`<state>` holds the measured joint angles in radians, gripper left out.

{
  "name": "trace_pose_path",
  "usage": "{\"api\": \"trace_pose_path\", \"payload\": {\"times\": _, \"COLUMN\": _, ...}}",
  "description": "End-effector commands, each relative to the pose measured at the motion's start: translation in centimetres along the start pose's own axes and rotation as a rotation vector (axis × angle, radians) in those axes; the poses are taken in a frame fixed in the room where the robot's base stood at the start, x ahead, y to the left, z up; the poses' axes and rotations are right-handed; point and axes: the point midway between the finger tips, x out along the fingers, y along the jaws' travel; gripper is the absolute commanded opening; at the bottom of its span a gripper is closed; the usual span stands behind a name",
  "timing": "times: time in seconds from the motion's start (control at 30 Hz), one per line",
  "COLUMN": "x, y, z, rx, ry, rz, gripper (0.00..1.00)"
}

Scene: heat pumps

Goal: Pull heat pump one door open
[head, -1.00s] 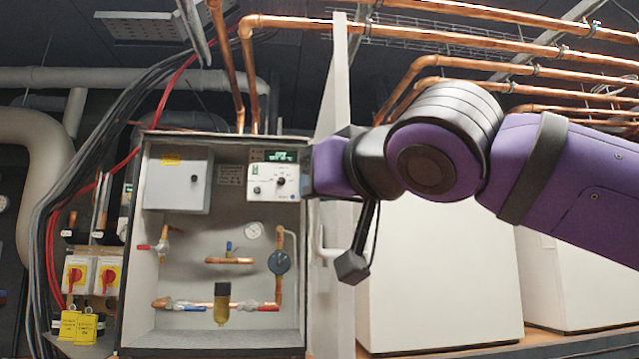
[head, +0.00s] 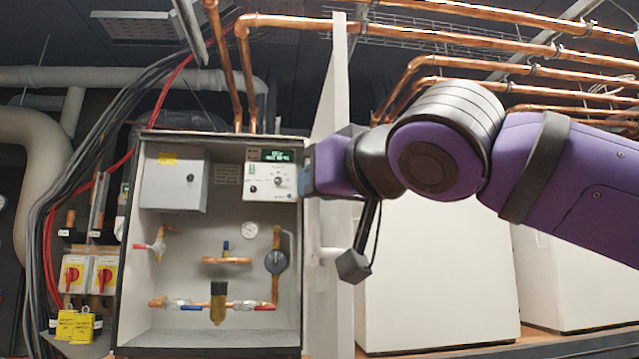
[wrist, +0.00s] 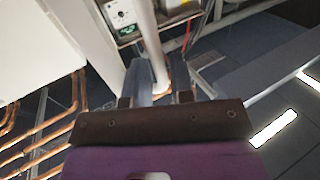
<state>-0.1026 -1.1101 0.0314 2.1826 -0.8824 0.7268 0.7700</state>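The heat pump cabinet (head: 225,335) stands at the left of the head view with its inside exposed. Its white door (head: 334,85) stands swung out at the cabinet's right side and is seen nearly edge-on. A pale handle (head: 330,254) shows low on the door. My gripper (head: 309,172) is at the door's mid height and overlaps it; its fingertips are hard to make out there. In the wrist view, the fingers of my gripper (wrist: 163,88) are apart, with a long white bar, probably the door's edge (wrist: 148,45), running between them. Firm contact cannot be told.
Inside the cabinet are a control panel (head: 270,175), a grey box (head: 174,180), gauge and valves. White units (head: 440,275) stand right, below my arm. Copper pipes (head: 480,38) run overhead. Cables and red-yellow switches (head: 73,274) are left of the cabinet.

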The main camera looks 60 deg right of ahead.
Motion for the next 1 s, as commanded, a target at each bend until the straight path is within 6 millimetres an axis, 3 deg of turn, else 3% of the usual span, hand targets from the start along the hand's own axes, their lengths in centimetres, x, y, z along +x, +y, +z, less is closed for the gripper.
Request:
{"api": "trace_pose_path", "payload": {"times": 0.6, "x": -9.5, "y": 0.1, "z": 0.0, "rx": 0.002, "ry": 0.003, "rz": 0.000, "gripper": 0.22}}
{"api": "trace_pose_path", "payload": {"times": 1.0, "x": -10.6, "y": 0.0, "z": 0.0, "rx": 0.000, "ry": 0.001, "rz": 0.000, "gripper": 0.22}}
